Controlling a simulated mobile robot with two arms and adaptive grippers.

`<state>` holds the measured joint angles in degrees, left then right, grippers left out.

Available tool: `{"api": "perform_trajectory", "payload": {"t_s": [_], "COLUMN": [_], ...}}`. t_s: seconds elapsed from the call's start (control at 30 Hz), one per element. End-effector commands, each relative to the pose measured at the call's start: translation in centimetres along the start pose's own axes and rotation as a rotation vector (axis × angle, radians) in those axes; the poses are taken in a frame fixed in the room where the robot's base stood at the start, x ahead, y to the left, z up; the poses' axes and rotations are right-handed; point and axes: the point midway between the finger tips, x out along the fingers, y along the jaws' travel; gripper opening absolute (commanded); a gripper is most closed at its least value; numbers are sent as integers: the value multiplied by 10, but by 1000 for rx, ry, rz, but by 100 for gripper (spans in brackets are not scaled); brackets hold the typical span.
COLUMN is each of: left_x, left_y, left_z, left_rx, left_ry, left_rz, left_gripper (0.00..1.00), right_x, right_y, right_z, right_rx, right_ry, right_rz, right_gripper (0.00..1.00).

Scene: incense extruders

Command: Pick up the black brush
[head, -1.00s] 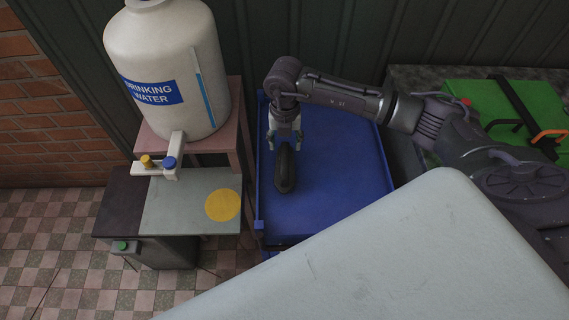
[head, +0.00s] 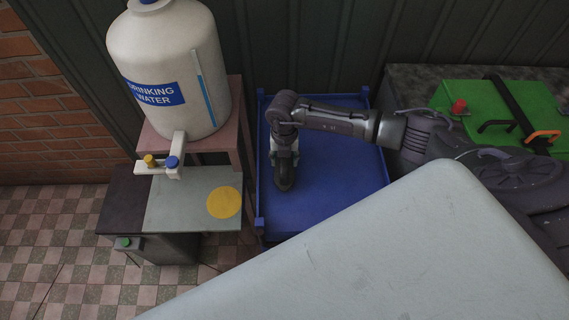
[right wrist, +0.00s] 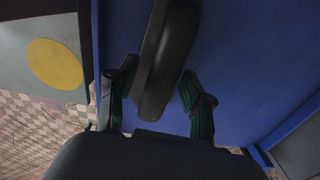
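The black brush (head: 285,181) is a dark, elongated, rounded thing on the blue surface. My right gripper (head: 285,160) is right above its far part in the head view and hides that part. In the right wrist view the brush (right wrist: 165,60) runs between the two green-grey fingers of my right gripper (right wrist: 159,70). The fingers are spread, one on each side, with their tips close to the brush. I cannot tell whether they touch it. My left gripper is not in view.
The blue tray-like surface (head: 340,185) has a raised rim and is clear right of the brush. A water dispenser (head: 170,65) on a pink stand and a grey table with a yellow disc (head: 224,202) stand left. A green case (head: 490,105) lies right. A pale panel (head: 400,260) covers the foreground.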

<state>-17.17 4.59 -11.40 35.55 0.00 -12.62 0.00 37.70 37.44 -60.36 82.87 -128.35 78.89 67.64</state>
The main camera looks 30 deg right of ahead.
Motion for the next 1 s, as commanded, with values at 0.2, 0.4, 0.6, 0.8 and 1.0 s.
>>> {"api": "perform_trajectory", "payload": {"t_s": [0.2, 0.4, 0.6, 0.8, 1.0], "left_x": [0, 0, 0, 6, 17], "left_y": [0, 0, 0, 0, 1], "left_z": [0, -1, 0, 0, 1], "left_rx": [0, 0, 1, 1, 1], "left_ry": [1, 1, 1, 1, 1], "left_rz": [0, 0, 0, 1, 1], "left_gripper": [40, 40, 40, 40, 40], "right_x": [0, -1, -2, -15, -45], "right_y": [0, 0, 0, 1, -12], "right_z": [0, 0, 1, 1, 5], "right_rx": [1, 1, 1, 1, 5], "right_ry": [0, -1, -1, -3, -4], "right_rz": [0, 1, 1, 3, -2], "right_gripper": [10, 0, 0, 0, 0]}}
